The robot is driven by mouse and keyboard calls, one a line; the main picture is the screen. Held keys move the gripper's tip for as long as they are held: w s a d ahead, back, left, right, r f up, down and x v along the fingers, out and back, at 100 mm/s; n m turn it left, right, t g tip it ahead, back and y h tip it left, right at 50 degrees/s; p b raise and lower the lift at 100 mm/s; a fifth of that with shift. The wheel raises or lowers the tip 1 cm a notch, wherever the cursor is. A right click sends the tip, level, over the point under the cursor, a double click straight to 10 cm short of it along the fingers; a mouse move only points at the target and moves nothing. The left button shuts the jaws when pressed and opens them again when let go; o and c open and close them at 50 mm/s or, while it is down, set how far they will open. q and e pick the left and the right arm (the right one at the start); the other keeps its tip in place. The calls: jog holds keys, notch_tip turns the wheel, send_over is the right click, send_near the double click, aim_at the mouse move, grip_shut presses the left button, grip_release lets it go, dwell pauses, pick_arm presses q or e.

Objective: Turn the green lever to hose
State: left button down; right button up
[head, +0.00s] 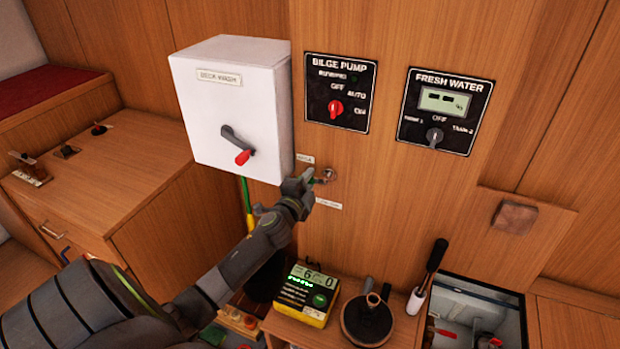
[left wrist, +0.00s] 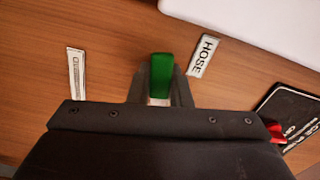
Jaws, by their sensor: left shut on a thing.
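The green lever (left wrist: 161,72) stands between the two fingers of my left gripper (left wrist: 160,88) in the left wrist view. The gripper is shut on it. The lever lies between the HOSE label (left wrist: 203,56) and another label (left wrist: 76,74) that I cannot read, and is closer to HOSE. In the head view my left gripper (head: 309,180) is at the wooden wall, just below the HOSE label (head: 305,159) and above the other label (head: 328,204). It hides most of the lever there. My right gripper is not in view.
A white DECK WASH box (head: 235,105) with a red-tipped handle sticks out just up-left of my gripper. The BILGE PUMP panel (head: 340,75) and FRESH WATER panel (head: 478,90) are up-right.

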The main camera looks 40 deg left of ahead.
pick_arm(q)
jog(key=shift+r+m+p, duration=0.45)
jog(key=shift+m+p, duration=0.15)
jog(key=shift+m, duration=0.5)
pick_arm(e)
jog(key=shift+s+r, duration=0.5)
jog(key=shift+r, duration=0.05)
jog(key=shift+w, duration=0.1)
pick_arm(q)
jog(key=c, duration=1.3)
grip_release()
jog(key=b+v, duration=0.1)
jog(key=v, duration=1.6)
jog(key=shift+s, duration=0.25)
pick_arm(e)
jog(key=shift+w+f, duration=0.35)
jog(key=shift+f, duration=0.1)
